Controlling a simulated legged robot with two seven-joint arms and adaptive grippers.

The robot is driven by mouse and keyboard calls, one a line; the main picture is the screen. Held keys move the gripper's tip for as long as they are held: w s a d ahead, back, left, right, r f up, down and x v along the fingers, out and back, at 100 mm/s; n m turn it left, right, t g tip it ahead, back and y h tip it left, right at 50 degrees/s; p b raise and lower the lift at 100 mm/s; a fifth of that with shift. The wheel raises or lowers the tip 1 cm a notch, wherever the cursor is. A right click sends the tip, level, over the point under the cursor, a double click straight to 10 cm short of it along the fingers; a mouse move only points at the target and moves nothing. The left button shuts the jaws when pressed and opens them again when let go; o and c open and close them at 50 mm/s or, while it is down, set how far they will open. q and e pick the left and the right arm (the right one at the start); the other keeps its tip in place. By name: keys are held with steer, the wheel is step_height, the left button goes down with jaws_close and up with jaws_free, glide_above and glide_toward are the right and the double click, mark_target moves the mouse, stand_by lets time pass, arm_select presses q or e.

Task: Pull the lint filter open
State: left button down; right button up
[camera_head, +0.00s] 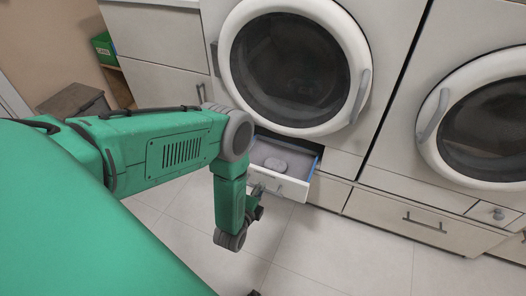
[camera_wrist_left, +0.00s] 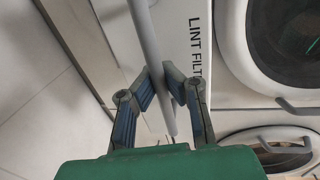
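The lint filter drawer (camera_head: 291,187) is under the left machine and stands pulled out, with a rounded grey lump (camera_head: 275,163) on the grey surface inside. Its white front shows in the left wrist view (camera_wrist_left: 178,22), with the words "LINT FILT" readable and the rest cut off behind a finger. A grey bar handle (camera_wrist_left: 146,35) runs along that front. My left gripper (camera_wrist_left: 163,68) has its two fingers closed in on either side of the bar. In the head view my left gripper (camera_head: 259,200) is at the drawer's front, partly hidden by its own wrist. My right gripper is not in view.
The left machine's round door (camera_head: 290,68) is closed above the drawer. A second machine (camera_head: 485,120) stands to the right, with a closed wide drawer (camera_head: 400,205) below. Tiled floor (camera_head: 320,250) in front is clear. A green box (camera_head: 103,47) sits at the far left.

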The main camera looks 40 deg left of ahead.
arm_select(q)
steer(key=shift+s+a+f, duration=0.1)
steer(key=shift+s+a, duration=0.1)
steer(key=shift+a, duration=0.2)
steer(key=c, duration=1.6)
jaws_free()
steer(key=shift+d, duration=0.1)
steer(key=v, duration=1.1)
steer(key=shift+s, duration=0.4)
steer(key=shift+d, duration=0.1)
